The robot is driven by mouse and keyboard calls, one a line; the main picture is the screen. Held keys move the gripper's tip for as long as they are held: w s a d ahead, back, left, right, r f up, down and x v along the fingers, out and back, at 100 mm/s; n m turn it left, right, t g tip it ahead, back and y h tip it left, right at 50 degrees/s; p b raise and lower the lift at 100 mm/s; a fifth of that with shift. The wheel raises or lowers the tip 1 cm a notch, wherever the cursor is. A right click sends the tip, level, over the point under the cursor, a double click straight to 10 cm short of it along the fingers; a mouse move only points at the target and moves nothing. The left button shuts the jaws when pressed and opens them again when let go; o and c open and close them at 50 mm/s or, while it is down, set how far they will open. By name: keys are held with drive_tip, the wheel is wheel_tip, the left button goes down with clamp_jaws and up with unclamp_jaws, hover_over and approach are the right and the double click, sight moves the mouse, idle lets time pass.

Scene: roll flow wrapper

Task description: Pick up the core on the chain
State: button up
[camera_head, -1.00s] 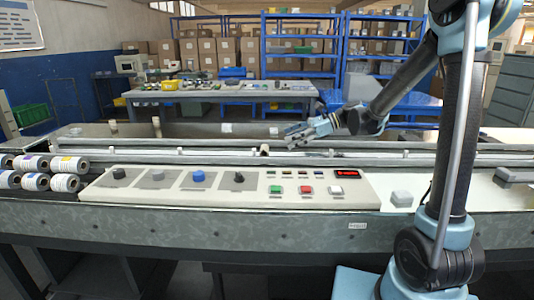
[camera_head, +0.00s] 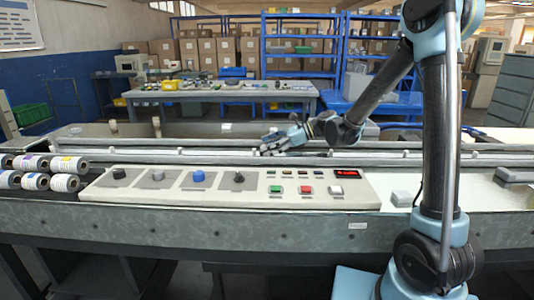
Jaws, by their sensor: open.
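The chain channel (camera_head: 200,151) runs left to right behind the control panel. My gripper (camera_head: 264,146) is open over the channel, near the middle of the picture, with its fingers pointing left. The core on the chain cannot be made out clearly now; my fingers cover the spot where a small brownish piece showed earlier. I cannot tell whether the fingers touch it or are around it.
The control panel (camera_head: 220,190) with knobs and buttons stands in front of the channel. Several printed rolls (camera_head: 66,183) lie at the left. Two pale posts, one of them here (camera_head: 156,127), rise behind the channel.

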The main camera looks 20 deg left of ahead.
drive_tip(key=shift+c, duration=0.3)
drive_tip(key=c, duration=0.8)
drive_tip(key=shift+r, duration=0.1)
